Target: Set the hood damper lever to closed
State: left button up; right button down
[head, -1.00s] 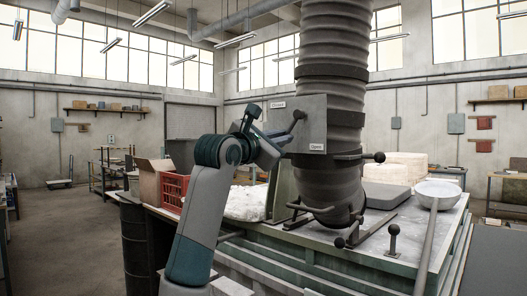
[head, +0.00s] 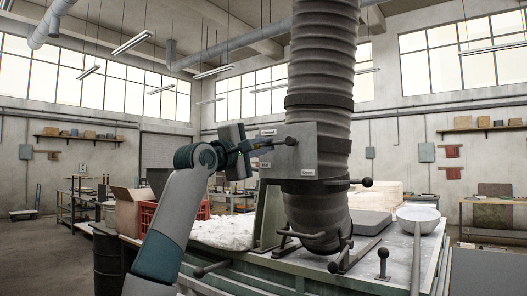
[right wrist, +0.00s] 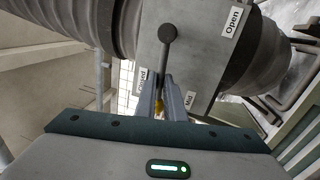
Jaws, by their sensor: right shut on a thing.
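The hood damper lever (head: 276,143) is a dark rod on the front of a grey plate (head: 292,156) fixed to the duct, with a round end on the plate. In the head view it points left, nearly level. My right gripper (head: 252,147) is shut on its outer part. In the right wrist view the lever (right wrist: 164,62) runs down between the fingers (right wrist: 160,92), between the Closed label (right wrist: 141,81) and the Mid label (right wrist: 273,101), nearer Closed. The Open label (right wrist: 234,21) is farther right. My left gripper is not in view.
The ribbed duct (head: 322,66) stands behind the plate, above a metal bench (head: 370,262). A dark knobbed handle (head: 366,182) sticks out right of the duct. A long-handled ladle (head: 418,214) lies on the bench at the right. A red crate (head: 147,218) stands at the left.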

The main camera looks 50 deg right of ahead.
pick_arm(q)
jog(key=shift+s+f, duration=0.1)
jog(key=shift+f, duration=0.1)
pick_arm(e)
jog(key=shift+r+m, duration=0.25)
jog(key=shift+m, duration=0.25)
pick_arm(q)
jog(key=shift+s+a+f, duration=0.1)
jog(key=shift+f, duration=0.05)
pick_arm(e)
jog(key=c, duration=1.9)
grip_release()
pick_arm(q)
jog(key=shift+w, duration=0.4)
pick_arm(e)
jog(key=shift+o, duration=0.2)
jog(key=shift+a, duration=0.15)
